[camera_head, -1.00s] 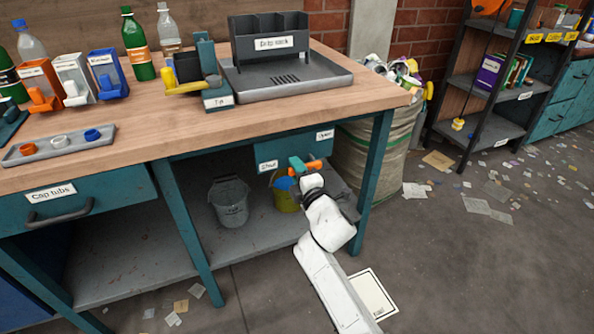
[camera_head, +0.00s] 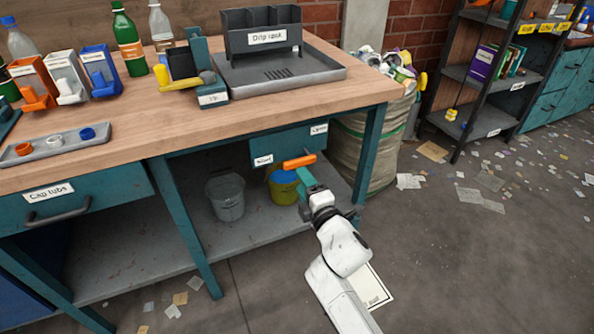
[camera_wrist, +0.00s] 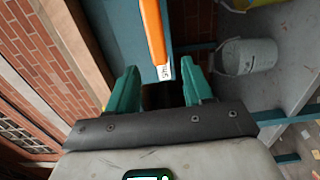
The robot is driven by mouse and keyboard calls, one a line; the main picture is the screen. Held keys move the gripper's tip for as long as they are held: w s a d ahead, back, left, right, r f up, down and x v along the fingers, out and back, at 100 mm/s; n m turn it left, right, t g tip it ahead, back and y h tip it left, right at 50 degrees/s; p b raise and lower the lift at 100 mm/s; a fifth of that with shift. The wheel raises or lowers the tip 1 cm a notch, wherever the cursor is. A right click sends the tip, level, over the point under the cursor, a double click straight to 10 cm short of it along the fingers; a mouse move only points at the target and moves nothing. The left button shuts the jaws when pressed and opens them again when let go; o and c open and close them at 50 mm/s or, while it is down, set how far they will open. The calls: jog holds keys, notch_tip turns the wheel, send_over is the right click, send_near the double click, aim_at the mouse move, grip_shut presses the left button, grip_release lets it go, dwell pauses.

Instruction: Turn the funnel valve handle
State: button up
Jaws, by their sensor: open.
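The orange valve handle (camera_head: 299,161) lies roughly level on the teal panel (camera_head: 293,143) under the tabletop, its left end near the "Shut" label (camera_head: 263,160). The "Open" label (camera_head: 319,129) is up and to the right. In the wrist view the handle (camera_wrist: 153,30) runs from the top edge down to the "Shut" label (camera_wrist: 165,73). My gripper (camera_head: 303,178) is open and empty, just below the handle in the head view. Its two teal fingers (camera_wrist: 161,70) stand apart in the wrist view, with the handle in line with the gap, seemingly beyond the tips.
A grey bucket (camera_head: 228,198) and a yellow bucket (camera_head: 284,187) stand on the lower shelf (camera_head: 190,245). A table leg (camera_head: 369,150) and a full sack (camera_head: 388,140) are to the right. The tabletop (camera_head: 130,130) overhangs the panel.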

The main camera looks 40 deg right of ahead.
jog(key=shift+v, duration=1.35)
jog(key=s+a+f+m+g, duration=0.2)
jog(key=s+f+m+g, duration=0.9)
jog(key=s, duration=0.4)
jog(key=s+a+f+m+g+y, duration=0.2)
jog(key=s+a+g, duration=0.15)
jog(key=s, duration=0.45)
jog(key=s+a+f+m+g+y, duration=0.1)
jog(key=s+a+m+g+y, duration=0.2)
jog(key=s, duration=0.5)
notch_tip(320, 180, up, 23)
jog(key=a+t+p, duration=0.1)
jog(key=p, duration=2.1)
jog(key=shift+f+n+p, duration=0.25)
jog(key=shift+n+p, duration=0.05)
jog(key=shift+p, duration=0.05)
